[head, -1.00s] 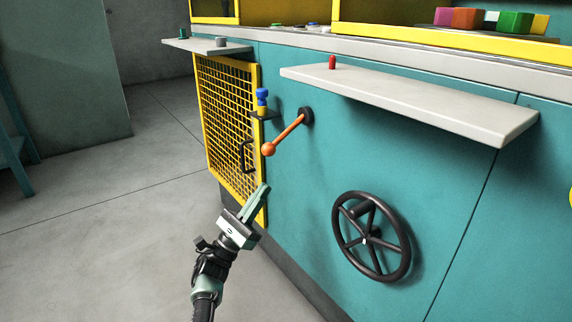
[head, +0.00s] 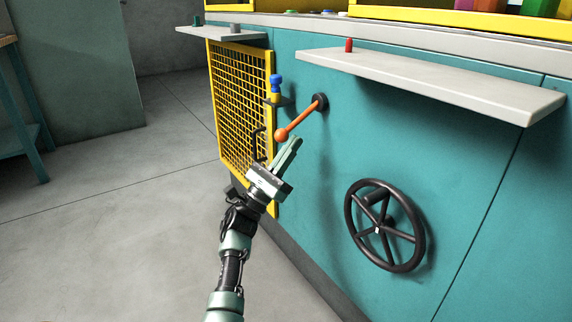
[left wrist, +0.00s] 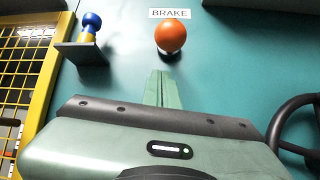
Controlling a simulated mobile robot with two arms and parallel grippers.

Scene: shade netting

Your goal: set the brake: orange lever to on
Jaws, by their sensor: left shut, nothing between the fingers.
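The orange lever (head: 300,121) is on the teal panel, its black pivot at the upper right and its round orange knob at the lower left. In the left wrist view the orange knob (left wrist: 171,36) is just below a white BRAKE label (left wrist: 170,13). My left gripper (head: 296,142) is shut and empty, its fingertips pointing up just below and right of the knob. In the left wrist view its closed fingers (left wrist: 162,78) point at the knob, with a small gap between. My right gripper is not in view.
A yellow mesh gate (head: 240,105) with a black handle is left of the lever. A blue-and-yellow peg (head: 276,85) stands on a small bracket beside it. A black handwheel (head: 385,225) is at the lower right. A grey shelf (head: 430,82) juts out above. Open floor lies left.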

